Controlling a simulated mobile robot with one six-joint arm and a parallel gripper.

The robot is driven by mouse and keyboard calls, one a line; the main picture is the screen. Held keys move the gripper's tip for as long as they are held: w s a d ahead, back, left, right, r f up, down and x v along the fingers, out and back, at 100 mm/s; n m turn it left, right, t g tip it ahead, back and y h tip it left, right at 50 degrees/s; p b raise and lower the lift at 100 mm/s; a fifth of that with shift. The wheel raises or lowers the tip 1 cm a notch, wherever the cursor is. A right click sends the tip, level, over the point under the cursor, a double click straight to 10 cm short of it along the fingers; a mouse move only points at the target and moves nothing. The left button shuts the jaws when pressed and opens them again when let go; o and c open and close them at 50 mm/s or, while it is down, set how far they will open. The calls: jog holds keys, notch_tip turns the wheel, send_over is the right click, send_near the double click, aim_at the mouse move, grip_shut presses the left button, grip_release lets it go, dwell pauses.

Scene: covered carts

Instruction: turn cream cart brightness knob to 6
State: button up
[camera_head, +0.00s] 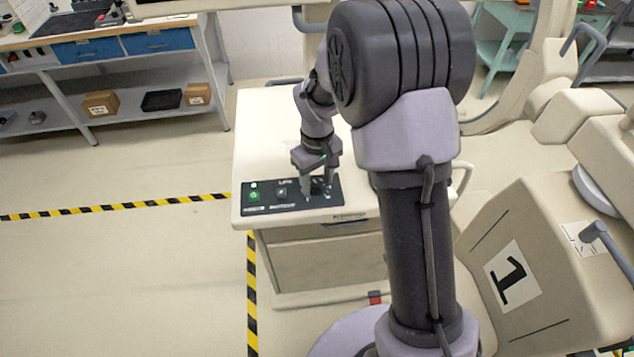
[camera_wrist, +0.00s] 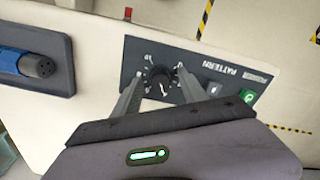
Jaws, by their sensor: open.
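The cream cart (camera_head: 262,115) stands ahead of me with a black control panel (camera_head: 268,206) along its front top edge. My gripper (camera_head: 318,188) is over the right part of this panel, pointing down. In the wrist view the black brightness knob (camera_wrist: 160,80) has a pale pointer mark and small white scale marks around it. The fingers of my gripper (camera_wrist: 160,76) are open, one on each side of the knob. I cannot tell whether they touch it. The scale numbers are too small to read. In the head view my gripper mostly hides the knob.
A green button (camera_head: 254,196) sits at the panel's left, and it also shows in the wrist view (camera_wrist: 248,95). A blue-and-dark handheld part (camera_wrist: 38,66) lies beyond the panel. A large beige machine (camera_head: 545,265) stands close on the right. The floor at left is clear.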

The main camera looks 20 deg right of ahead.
grip_shut()
dwell(0.4)
jog(key=m+b, duration=0.1)
jog(key=m, duration=0.4)
jog(key=shift+a+m, duration=0.1)
jog(key=shift+m, duration=0.3)
jog(key=shift+m+b, duration=0.55)
jog(key=shift+m, duration=1.75)
grip_release()
